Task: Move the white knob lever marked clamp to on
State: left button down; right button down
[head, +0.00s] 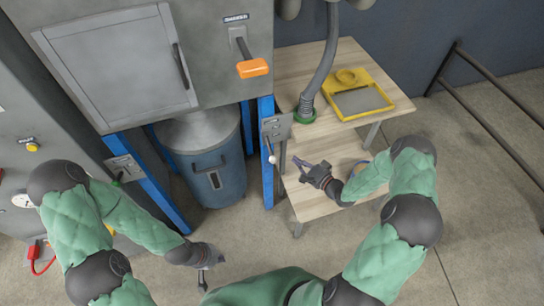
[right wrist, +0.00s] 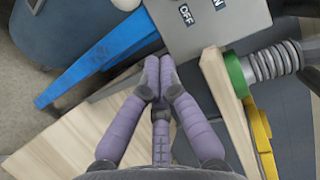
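The white knob (head: 271,159) is on the end of a lever hanging down from a grey plate (head: 277,127) on a blue post. In the right wrist view the plate (right wrist: 215,35) shows OFF and ON labels, but the knob is not visible there. My right gripper (head: 297,162) is just right of the knob, apart from it. In the right wrist view its purple fingers (right wrist: 155,68) meet at the tips with nothing visible between them. My left gripper (head: 204,281) hangs low at the front, far from the lever; its finger opening is unclear.
A wooden table (head: 325,195) stands beside the post, with a yellow tray (head: 382,99) and a grey hose with a green collar (head: 303,117). A blue bin (head: 221,184) stands left of the post. Another lever with a green knob (head: 117,182) and an orange handle (head: 252,68) are nearby.

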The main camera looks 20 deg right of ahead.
jog(key=shift+w, duration=0.1)
dwell(0.3)
jog(key=b+x, duration=0.2)
jog(key=x, duration=0.7)
jog(key=shift+w+a+f+b, duration=0.1)
jog(key=shift+w+b, duration=0.1)
jog(key=shift+b, duration=0.1)
jog(key=shift+s+a, duration=0.1)
jog(key=shift+a, duration=0.15)
jog(key=shift+s+a+r, duration=0.2)
jog(key=shift+s+a, duration=0.15)
jog(key=shift+s, duration=0.45)
jog(key=shift+s+a+r, duration=0.15)
jog(key=shift+s+a, duration=0.2)
jog(key=shift+s, duration=0.4)
notch_tip(320, 180, up, 10)
jog(key=m+g+h+p, duration=0.2)
jog(key=g+p, duration=0.6)
jog(key=p, duration=1.6)
jog(key=shift+s+f+m+g, duration=0.2)
jog(key=shift+m+g, duration=0.1)
jog(key=shift+m, duration=0.1)
jog(key=shift+r, duration=0.1)
